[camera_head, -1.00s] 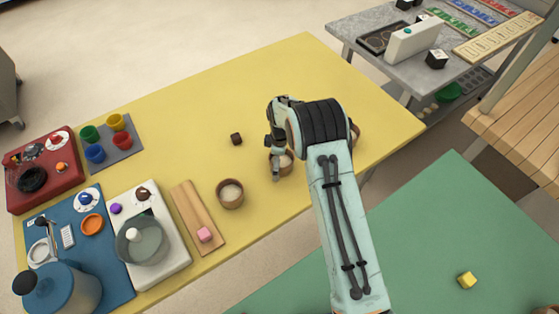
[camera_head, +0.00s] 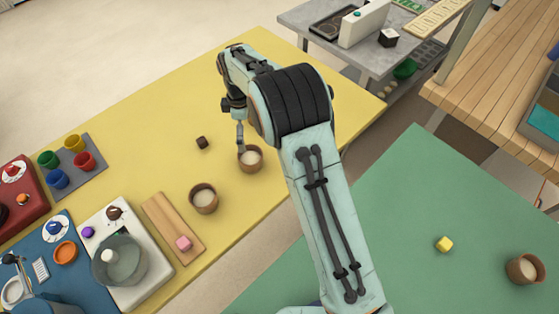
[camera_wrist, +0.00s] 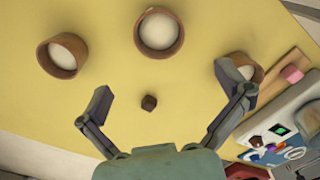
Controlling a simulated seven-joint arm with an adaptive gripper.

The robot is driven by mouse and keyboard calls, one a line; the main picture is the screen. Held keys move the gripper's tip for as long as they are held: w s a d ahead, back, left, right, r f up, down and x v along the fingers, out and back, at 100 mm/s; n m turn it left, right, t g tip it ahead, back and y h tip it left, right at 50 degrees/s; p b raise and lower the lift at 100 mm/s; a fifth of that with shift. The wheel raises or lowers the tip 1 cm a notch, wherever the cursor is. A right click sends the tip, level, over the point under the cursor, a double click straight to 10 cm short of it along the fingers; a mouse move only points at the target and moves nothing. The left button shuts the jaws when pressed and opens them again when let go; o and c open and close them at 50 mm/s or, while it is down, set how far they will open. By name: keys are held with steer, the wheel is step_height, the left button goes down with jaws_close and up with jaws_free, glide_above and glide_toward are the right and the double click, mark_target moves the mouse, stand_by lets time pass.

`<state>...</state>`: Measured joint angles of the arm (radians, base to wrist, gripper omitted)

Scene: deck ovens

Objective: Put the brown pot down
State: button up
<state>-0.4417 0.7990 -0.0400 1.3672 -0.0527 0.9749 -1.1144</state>
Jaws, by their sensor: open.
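Three round brown pots with pale contents show in the wrist view on the yellow table: a left pot (camera_wrist: 83,51), a middle pot (camera_wrist: 159,32) and a right pot (camera_wrist: 258,73). In the head view I see the middle pot (camera_head: 252,167) by my gripper and the right pot (camera_head: 204,208) by a wooden board; my arm hides the left one. My gripper (camera_wrist: 163,80) is open and empty, its fingers spread wide. The right finger partly covers the right pot in the wrist view. In the head view my gripper (camera_head: 240,142) overlaps the middle pot's rim; contact cannot be told.
A small dark cube (camera_head: 202,142) lies near the pots. The wooden board (camera_head: 165,215) carries a pink cube (camera_head: 184,243). Another brown pot (camera_head: 525,275) and a yellow cube (camera_head: 444,244) are on the green table (camera_head: 400,215). The yellow table's far side is clear.

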steer(key=s+d+r+m, duration=0.9)
steer(key=s+d+r, duration=0.3)
steer(key=s+r, duration=0.1)
steer(key=s+d+m, duration=0.2)
steer(key=s+m, duration=0.2)
steer(key=s, duration=0.4)
steer(key=s+d+m, duration=0.3)
steer(key=s, duration=0.6)
steer(key=shift+d+f+m+y, duration=0.35)
steer(key=shift+m+y, duration=0.05)
